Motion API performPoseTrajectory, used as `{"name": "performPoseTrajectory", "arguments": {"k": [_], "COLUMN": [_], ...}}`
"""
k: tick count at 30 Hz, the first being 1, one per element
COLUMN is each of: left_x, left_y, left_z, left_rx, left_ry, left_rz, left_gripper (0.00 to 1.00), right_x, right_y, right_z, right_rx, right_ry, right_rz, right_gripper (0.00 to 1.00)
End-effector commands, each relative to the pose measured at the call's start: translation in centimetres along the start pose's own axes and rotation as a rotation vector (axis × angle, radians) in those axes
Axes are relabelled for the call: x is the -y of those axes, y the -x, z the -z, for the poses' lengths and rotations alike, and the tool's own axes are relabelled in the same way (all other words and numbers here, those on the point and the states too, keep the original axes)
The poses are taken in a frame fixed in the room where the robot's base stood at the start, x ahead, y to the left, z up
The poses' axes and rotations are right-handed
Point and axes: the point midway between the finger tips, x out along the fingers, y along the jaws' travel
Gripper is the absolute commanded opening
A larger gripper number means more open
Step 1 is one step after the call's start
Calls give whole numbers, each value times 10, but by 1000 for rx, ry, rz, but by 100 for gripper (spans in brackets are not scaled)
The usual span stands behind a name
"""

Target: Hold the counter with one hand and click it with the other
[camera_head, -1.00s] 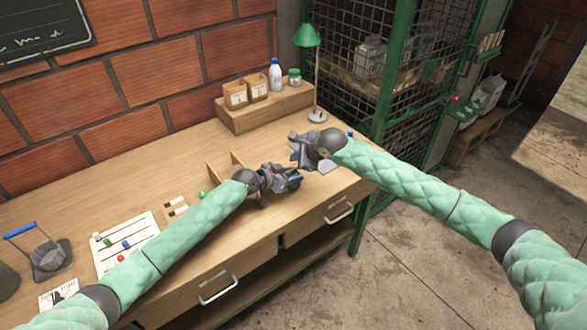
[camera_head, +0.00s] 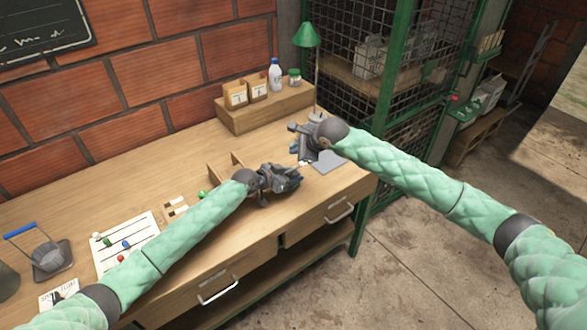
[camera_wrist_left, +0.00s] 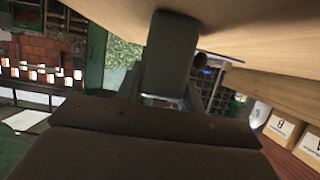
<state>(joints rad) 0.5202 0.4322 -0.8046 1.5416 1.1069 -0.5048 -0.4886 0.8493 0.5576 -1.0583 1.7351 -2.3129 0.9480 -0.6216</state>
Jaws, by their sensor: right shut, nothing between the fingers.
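My left gripper (camera_head: 282,179) is low over the right part of the wooden bench, its fingers pointing right. I cannot make out the counter for certain in the head view; dark grey parts overlap at the left fingertips. In the left wrist view a dark grey block (camera_wrist_left: 171,55) stands upright in the middle, in front of the camera; I cannot tell if it is the counter or part of the gripper. My right gripper (camera_head: 300,143) is shut and empty, above and slightly right of the left one, with a small gap between them.
A grey mat (camera_head: 328,161) lies on the bench (camera_head: 150,190) below the right gripper. A green lamp (camera_head: 307,36) and a wooden riser (camera_head: 262,112) with boxes and bottles stand behind. A sheet with coloured pieces (camera_head: 128,238) lies left. A mesh cage (camera_head: 352,95) stands behind on the right.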

Motion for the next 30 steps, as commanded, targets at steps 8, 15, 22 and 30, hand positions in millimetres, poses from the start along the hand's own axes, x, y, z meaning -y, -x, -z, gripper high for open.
{"name": "performPoseTrajectory", "arguments": {"k": [8, 15, 22, 30], "left_x": [0, 1, 1, 1], "left_y": [0, 4, 35, 84], "left_z": [0, 0, -1, -2], "left_rx": [0, 0, 1, 2], "left_ry": [0, -1, -1, 0], "left_rz": [0, 1, 1, 1], "left_gripper": [63, 63, 63, 63], "right_x": [0, 0, 0, 0], "right_y": [0, 0, 0, 0], "right_z": [0, 0, 0, 0], "right_rx": [0, 0, 0, 0], "right_ry": [0, 0, 0, 0], "right_rz": [0, 0, 0, 0], "right_gripper": [0, 0, 0, 0]}}
